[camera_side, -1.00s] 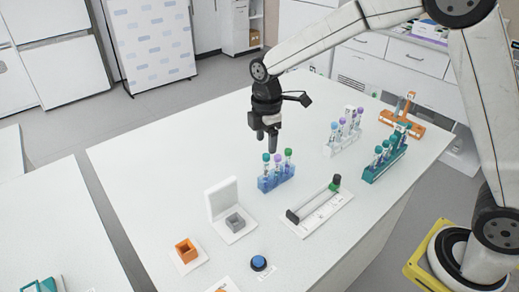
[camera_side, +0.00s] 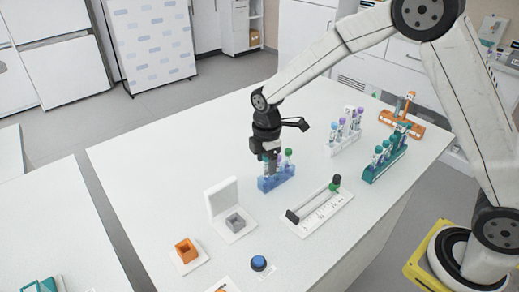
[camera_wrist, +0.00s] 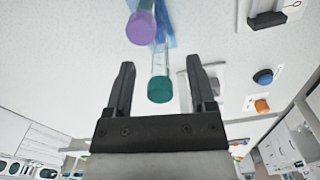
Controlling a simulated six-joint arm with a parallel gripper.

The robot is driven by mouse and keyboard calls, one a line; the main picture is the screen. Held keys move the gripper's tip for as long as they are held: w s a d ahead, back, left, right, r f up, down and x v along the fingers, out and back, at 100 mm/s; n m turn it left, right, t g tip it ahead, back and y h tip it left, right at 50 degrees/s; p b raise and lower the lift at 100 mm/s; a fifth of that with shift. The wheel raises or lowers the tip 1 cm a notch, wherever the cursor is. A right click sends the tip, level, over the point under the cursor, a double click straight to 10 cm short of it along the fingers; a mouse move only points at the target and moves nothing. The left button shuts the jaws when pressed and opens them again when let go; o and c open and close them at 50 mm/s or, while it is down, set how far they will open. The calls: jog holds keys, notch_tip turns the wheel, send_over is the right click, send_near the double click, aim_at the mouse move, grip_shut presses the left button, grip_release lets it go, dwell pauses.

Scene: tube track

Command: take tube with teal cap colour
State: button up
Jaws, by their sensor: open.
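The tube with the teal cap (camera_wrist: 160,90) is in the wrist view, between the two fingers, with gaps on both sides. My gripper (camera_wrist: 161,64) is open around it and points down. In the side view my gripper (camera_side: 270,164) is at the left end of the blue rack (camera_side: 277,183) and hides the teal-capped tube there. A tube with a purple cap (camera_wrist: 141,27) stands beside it, outside the fingers in the wrist view. A green-capped tube (camera_side: 288,156) stands at the rack's right end.
Behind to the right are a white rack (camera_side: 343,143), a teal rack (camera_side: 385,163) and an orange holder (camera_side: 402,121). In front are a slider track (camera_side: 318,212), a white stand with a grey socket (camera_side: 235,222), an orange box (camera_side: 186,251) and a blue button (camera_side: 259,263).

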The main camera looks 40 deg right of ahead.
jog(key=shift+f, duration=0.2)
jog(key=shift+c, duration=0.2)
grip_shut()
